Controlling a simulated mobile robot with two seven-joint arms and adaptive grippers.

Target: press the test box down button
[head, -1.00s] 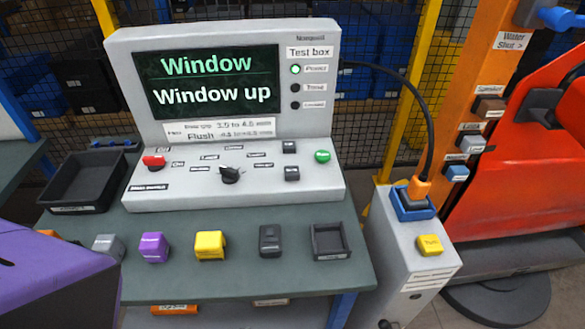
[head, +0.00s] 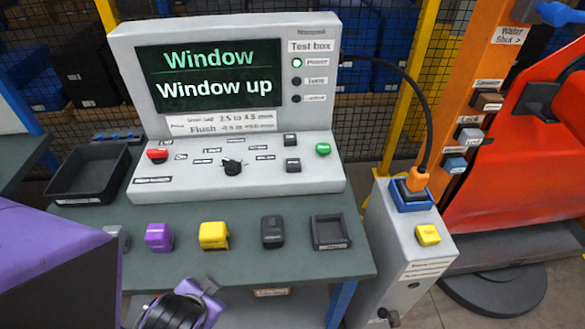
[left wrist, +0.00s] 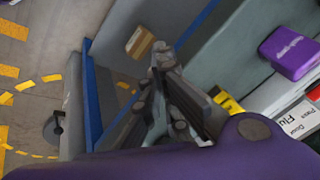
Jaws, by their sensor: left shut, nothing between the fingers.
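The test box (head: 235,180) stands on the bench, its screen reading "Window" and "Window up". On its sloping panel are two small black buttons, an upper one (head: 290,140) and a lower one (head: 292,165). Their labels are too small to read, so I cannot tell which is down. My left arm comes in at the lower left, and its purple and black wrist shows at the bottom, in front of the bench. In the left wrist view my left gripper (left wrist: 165,85) is shut and empty, apart from the buttons. My right gripper is not in view.
The panel also has a red button (head: 157,155), a black knob (head: 232,167) and a green button (head: 323,149). Purple (head: 158,237), yellow (head: 213,235) and black (head: 273,231) blocks line the bench front beside a small tray (head: 330,233). A black cable runs right.

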